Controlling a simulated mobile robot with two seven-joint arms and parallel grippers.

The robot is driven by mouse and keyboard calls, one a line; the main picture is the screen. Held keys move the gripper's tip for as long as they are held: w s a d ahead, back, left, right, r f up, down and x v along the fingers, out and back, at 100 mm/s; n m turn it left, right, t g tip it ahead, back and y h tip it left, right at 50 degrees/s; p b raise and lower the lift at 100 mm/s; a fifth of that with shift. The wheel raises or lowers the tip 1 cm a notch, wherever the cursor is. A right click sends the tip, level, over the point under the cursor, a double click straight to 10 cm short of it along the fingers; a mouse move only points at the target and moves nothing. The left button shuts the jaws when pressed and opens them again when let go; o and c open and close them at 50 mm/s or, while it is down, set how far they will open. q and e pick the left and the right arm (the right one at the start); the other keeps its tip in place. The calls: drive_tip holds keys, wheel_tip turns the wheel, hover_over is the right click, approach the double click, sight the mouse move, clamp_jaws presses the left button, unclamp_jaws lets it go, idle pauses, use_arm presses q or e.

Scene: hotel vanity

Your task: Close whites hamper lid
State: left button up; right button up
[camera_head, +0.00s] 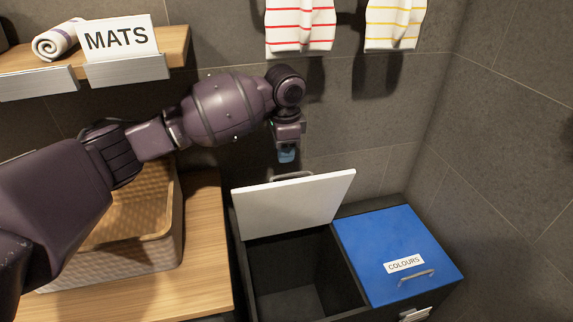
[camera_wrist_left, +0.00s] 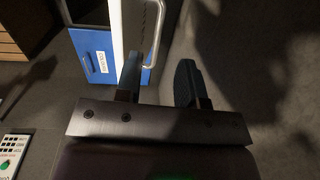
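The white hamper lid (camera_head: 295,203) stands open, tilted up at the back of the left compartment (camera_head: 290,275), whose dark inside shows. A metal handle (camera_head: 292,176) shows at the lid's upper edge, on its far side. My left gripper (camera_head: 287,153) hangs just above and behind that edge, pointing down. In the left wrist view its fingers (camera_wrist_left: 158,76) are apart with nothing between them. There the white lid (camera_wrist_left: 118,25) and its handle (camera_wrist_left: 160,35) lie just beyond the fingertips; whether they touch is unclear. My right gripper is in neither view.
The blue lid (camera_head: 390,250) labelled COLOURS is shut over the right compartment. A woven basket (camera_head: 145,255) stands on the wooden counter (camera_head: 210,240) at left, under my arm. A shelf with a MATS sign (camera_head: 117,38) and hanging striped towels (camera_head: 300,22) are above. A tiled wall stands close behind.

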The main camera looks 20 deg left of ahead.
use_arm(q)
drive_tip(key=f, duration=0.3)
drive_tip(key=f+b, duration=0.1)
drive_tip(key=f, duration=0.3)
drive_tip(key=shift+w+a+f+b, duration=0.1)
drive_tip(key=shift+w+a+b, duration=0.1)
drive_tip(key=shift+b, duration=0.1)
clamp_jaws()
